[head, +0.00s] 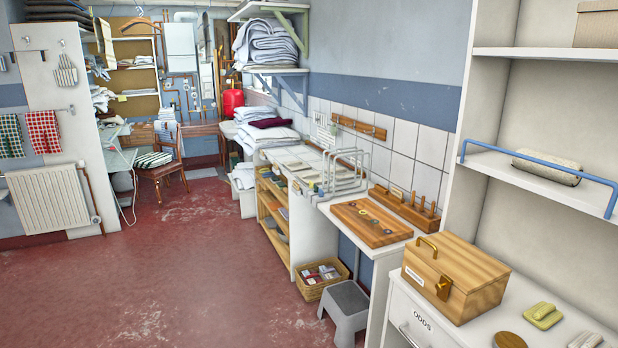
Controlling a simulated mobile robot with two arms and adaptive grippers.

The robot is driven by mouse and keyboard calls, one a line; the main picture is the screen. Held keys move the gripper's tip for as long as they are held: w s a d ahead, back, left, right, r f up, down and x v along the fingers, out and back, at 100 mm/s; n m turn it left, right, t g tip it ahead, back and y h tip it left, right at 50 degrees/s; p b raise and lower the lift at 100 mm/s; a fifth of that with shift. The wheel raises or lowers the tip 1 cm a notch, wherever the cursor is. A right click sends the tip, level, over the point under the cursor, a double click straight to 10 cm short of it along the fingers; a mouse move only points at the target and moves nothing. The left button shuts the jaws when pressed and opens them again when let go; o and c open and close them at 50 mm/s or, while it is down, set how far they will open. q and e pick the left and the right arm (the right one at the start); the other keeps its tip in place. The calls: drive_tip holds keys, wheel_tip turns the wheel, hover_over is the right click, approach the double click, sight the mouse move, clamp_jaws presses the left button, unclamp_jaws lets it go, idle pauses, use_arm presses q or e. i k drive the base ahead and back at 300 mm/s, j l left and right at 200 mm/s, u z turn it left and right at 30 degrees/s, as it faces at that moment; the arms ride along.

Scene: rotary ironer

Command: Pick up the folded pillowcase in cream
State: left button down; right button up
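Several folded linens in white to off-white lie in a stack (268,137) on the far end of the long counter along the right wall. A folded dark red cloth (270,123) lies on that stack. I cannot tell whether a cream pillowcase is among these pieces at this distance. More folded linens in pale grey and white (264,44) are piled on the wall shelf above. Neither of my grippers shows in the head view.
Along the right wall stand a wire rack (342,172), a wooden board (371,222), a wooden box (455,277), a basket (318,284) and a grey step stool (345,308). A chair (160,165) stands at the back. The red floor (170,265) is clear.

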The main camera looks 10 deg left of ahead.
sight(342, 169)
drive_tip(key=i+j+u, duration=0.3)
drive_tip(key=i, duration=0.3)
drive_tip(key=i+j+u, duration=0.35)
drive_tip(key=i, duration=0.3)
drive_tip(key=i+u, duration=0.3)
drive_tip(key=i, duration=0.4)
